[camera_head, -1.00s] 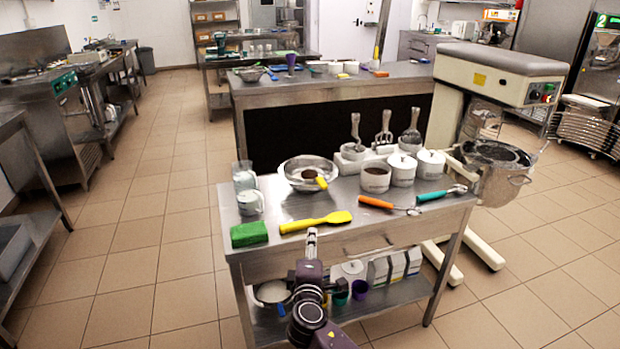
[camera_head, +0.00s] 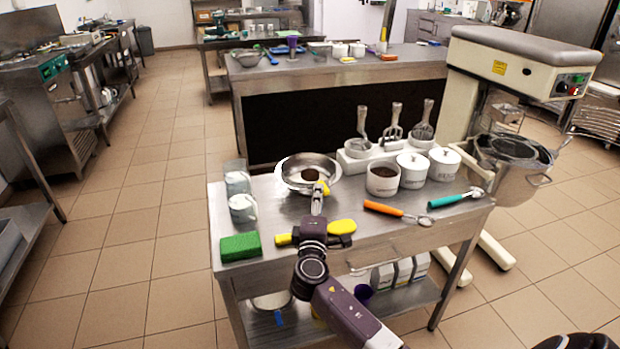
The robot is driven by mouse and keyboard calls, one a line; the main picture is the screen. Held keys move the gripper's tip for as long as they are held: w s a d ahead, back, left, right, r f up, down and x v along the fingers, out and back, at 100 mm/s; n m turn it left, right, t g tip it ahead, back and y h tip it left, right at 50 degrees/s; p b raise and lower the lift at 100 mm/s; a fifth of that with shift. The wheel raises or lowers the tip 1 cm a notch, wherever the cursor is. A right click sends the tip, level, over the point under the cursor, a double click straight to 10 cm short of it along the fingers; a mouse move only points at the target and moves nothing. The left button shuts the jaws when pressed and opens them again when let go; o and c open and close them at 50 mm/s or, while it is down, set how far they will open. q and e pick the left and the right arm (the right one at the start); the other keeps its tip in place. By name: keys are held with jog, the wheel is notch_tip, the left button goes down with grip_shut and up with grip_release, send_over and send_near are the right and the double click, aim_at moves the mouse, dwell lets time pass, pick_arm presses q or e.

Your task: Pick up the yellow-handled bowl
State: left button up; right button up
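A shiny metal bowl (camera_head: 291,180) stands at the back left of the steel table. A brown round shape (camera_head: 310,174) shows inside it, and a short yellow handle (camera_head: 326,188) shows at its front right rim. I cannot tell whether the handle is part of the bowl or of a smaller thing in it. My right gripper (camera_head: 318,190) reaches up from the front, its narrow tip beside the yellow handle, partly covering the bowl's front. I cannot tell whether its fingers are apart or touch the handle. My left gripper is out of view.
A green sponge (camera_head: 240,246), glass jars (camera_head: 242,208), an orange-handled tool (camera_head: 383,208), a teal-handled scoop (camera_head: 448,200) and white pots (camera_head: 413,170) surround the bowl. A mixer (camera_head: 515,60) stands right.

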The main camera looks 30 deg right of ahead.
jog(key=x, duration=0.4)
jog(key=shift+s+d+p, duration=0.1)
jog(key=shift+d+p, duration=0.05)
jog(key=shift+p, duration=0.2)
jog(key=shift+w+d+f, duration=0.1)
jog(key=shift+w+d, duration=0.1)
jog(key=shift+w, duration=0.2)
grip_shut()
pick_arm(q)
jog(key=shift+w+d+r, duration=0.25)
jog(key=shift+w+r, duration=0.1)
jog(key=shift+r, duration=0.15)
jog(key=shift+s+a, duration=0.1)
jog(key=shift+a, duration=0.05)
